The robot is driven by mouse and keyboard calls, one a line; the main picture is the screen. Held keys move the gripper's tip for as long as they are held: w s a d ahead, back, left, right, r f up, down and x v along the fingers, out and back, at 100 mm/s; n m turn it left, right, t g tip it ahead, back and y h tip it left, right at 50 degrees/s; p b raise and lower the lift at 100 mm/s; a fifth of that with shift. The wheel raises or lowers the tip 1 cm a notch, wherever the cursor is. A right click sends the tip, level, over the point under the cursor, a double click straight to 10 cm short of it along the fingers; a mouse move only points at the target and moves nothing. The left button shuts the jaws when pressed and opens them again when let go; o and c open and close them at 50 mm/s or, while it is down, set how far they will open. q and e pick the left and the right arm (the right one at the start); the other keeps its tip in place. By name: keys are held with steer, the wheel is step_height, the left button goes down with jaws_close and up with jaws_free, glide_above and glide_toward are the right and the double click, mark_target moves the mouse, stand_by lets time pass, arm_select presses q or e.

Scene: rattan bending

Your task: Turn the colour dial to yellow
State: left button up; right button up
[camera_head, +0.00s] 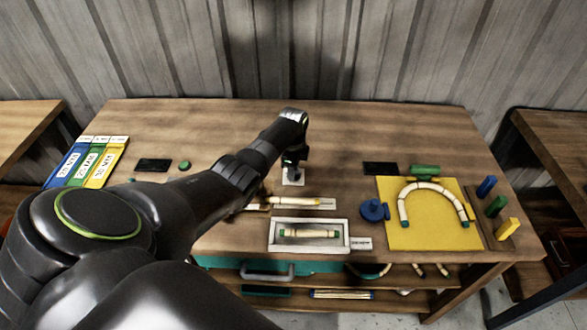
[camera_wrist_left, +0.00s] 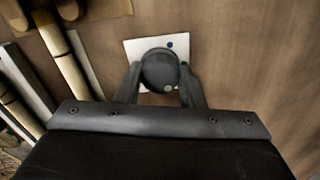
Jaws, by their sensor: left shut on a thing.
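The colour dial is a round dark grey knob (camera_wrist_left: 160,72) on a white square plate (camera_wrist_left: 133,47) on the table. A pale grey spot shows on the knob's lower right part, and a blue dot shows on the plate above right of the knob. My left gripper (camera_wrist_left: 158,78) is shut on the knob, one finger on each side. In the head view my left gripper (camera_head: 293,165) is over the white plate (camera_head: 293,180), and the knob is mostly hidden. No yellow mark is visible on the plate; the gripper covers part of it. My right gripper is not in view.
A framed tray (camera_head: 275,245) with a rattan piece is in front of the dial. A yellow board (camera_head: 400,238) with a bent rattan arch is at right. Blue, green and yellow strips (camera_head: 85,165) lie at left. Open table lies behind the dial.

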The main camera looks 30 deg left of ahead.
arm_select(q)
steer(key=shift+w+r+m, duration=0.1)
steer(key=shift+r+m, duration=0.05)
steer(key=shift+m, duration=0.15)
stand_by(0.4)
steer(key=o, duration=1)
steer(key=shift+r, duration=0.55)
step_height(320, 180, up, 16)
steer(key=b, duration=0.2)
